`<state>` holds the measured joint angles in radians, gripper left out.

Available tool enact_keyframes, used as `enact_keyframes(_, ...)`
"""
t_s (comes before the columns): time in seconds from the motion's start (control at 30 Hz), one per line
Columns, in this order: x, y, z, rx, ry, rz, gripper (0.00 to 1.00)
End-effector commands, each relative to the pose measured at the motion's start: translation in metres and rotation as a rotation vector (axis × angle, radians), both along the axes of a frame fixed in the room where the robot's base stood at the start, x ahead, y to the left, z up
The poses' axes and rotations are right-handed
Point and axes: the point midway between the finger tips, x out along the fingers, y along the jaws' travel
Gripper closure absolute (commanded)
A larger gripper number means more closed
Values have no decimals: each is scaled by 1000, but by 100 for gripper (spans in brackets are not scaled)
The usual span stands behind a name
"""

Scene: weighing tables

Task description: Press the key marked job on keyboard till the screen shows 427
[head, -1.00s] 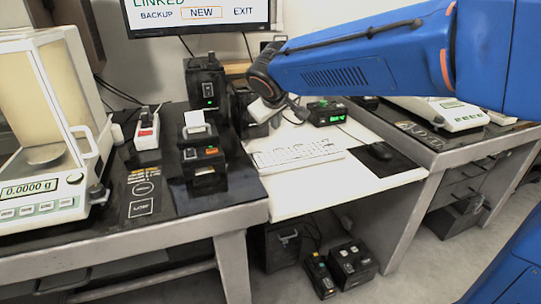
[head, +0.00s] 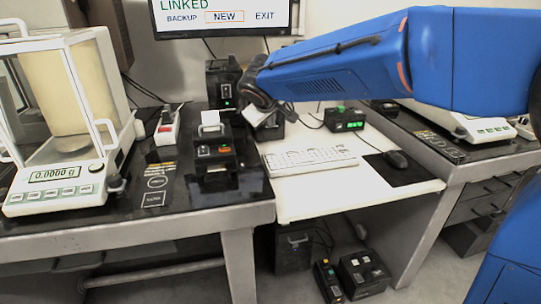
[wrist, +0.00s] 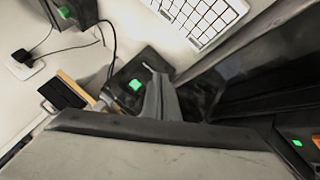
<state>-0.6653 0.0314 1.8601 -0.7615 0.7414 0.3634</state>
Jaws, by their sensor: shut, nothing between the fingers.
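The keyboard (head: 310,158) is white and lies flat on the white middle table. Its marked keys are too small to read. Part of it shows at the top of the wrist view (wrist: 205,18). The monitor screen (head: 225,17) reads LINKED above BACKUP, NEW and EXIT, with NEW boxed in orange; its top is cut off. My gripper (head: 268,117) is left of and behind the keyboard in the head view, partly hidden by the wrist. In the wrist view my gripper (wrist: 150,72) is shut and empty, in front of a dark device, away from the keys.
A small box with a green display (head: 345,120) stands behind the keyboard; its digits are unreadable. A mouse (head: 396,159) lies right on a black mat. A printer (head: 213,150) and a balance (head: 60,180) stand on the left table.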

Motion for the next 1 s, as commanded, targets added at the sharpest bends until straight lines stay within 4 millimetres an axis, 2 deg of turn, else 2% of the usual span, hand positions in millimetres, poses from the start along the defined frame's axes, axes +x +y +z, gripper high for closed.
enact_keyframes(0.6,0,0,-69,-2,2,0,100)
enact_keyframes(0.8,0,0,-80,-1,0,1,100)
enact_keyframes(1.0,0,0,-83,1,0,-1,100)
